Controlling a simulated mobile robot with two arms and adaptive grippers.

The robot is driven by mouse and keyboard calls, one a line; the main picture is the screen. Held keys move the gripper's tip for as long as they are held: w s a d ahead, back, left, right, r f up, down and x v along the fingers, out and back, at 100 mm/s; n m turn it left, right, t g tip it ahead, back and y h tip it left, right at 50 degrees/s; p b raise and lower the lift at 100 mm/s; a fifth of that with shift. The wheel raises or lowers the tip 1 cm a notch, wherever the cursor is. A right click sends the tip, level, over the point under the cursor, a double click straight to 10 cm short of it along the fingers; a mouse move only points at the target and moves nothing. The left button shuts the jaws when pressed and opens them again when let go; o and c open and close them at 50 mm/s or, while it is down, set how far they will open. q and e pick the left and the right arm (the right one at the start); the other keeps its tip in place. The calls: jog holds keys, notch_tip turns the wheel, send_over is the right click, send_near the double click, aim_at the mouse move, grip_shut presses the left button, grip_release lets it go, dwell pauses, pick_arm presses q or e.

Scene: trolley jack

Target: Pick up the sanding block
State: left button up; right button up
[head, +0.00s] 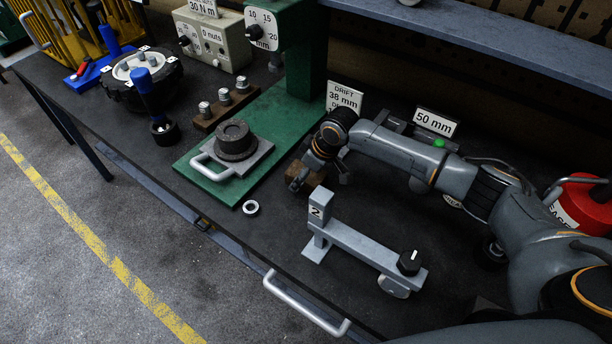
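A small brown block (297,177), which looks like the sanding block, is at the end of my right arm, just right of the green plate. My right gripper (318,172) comes in from the right and points down at the block. Its dark fingers are small and partly hidden by the wrist, so I cannot tell whether they are closed on the block or only beside it. I also cannot tell whether the block touches the bench. My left gripper is not in view.
A grey stand marked 2 (350,241) with a black knob is in front of my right gripper. A green press base (218,186) with a handled grey plate (232,165) is to the left. A metal ring (251,208) lies nearby. A red can (583,204) is at right.

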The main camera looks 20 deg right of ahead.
jog(key=shift+f, duration=0.25)
dwell(0.4)
jog(key=c, duration=1.4)
